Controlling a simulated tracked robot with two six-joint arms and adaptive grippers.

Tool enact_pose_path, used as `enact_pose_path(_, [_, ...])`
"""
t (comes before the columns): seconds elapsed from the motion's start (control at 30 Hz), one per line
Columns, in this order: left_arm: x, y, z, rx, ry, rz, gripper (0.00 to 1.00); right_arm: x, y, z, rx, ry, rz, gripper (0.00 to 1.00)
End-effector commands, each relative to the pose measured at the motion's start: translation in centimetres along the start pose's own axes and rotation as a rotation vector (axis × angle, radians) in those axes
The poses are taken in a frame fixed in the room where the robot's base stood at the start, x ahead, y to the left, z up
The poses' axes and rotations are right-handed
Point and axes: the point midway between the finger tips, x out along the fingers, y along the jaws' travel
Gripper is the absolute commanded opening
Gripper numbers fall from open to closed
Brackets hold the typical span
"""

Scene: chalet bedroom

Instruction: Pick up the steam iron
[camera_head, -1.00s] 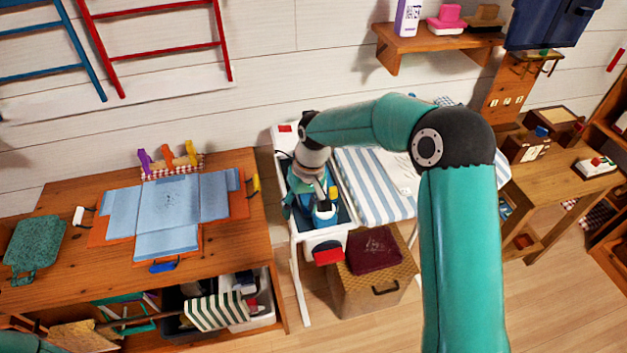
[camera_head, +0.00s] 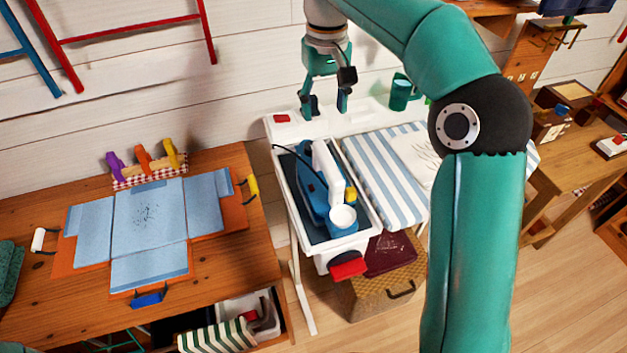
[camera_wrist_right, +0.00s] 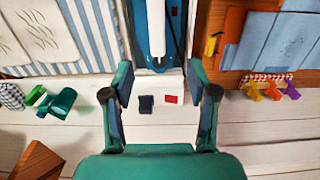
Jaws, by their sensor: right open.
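The steam iron (camera_head: 318,183), blue with a white handle, rests in a white-rimmed tray with a dark bed at the left end of the ironing stand (camera_head: 371,241). A small white cup-like part shows at its near end. My right gripper (camera_head: 324,112) is open and empty, above and behind the iron near the wall side. In the right wrist view the open fingers (camera_wrist_right: 160,95) point toward the iron (camera_wrist_right: 157,30), whose white handle shows beyond them at the top. My left gripper is not in view.
A striped cloth (camera_head: 386,175) covers the board right of the tray. A green mug (camera_head: 401,92) stands behind it. A wooden table with a blue folded cloth (camera_head: 150,217) is at left. A woven box (camera_head: 372,294) stands below the stand.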

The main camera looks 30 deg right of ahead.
Motion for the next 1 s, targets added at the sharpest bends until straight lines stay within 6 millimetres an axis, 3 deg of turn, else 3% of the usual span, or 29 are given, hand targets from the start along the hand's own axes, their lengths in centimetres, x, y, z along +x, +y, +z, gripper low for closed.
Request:
enact_pose_path(0.17, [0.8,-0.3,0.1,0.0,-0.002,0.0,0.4,1.7,0.2,0.3,0.006,-0.003,0.003,0.58])
enact_pose_path(0.6, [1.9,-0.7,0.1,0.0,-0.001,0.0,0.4,10.1,0.2,0.2,0.005,-0.003,0.002,0.58])
enact_pose_path(0.87, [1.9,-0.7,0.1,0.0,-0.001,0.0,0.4,11.7,0.2,0.1,0.003,-0.002,0.002,0.58])
enact_pose_path(1.0, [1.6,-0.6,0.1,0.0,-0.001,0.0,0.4,13.5,0.4,0.2,0.003,-0.006,0.003,0.58])
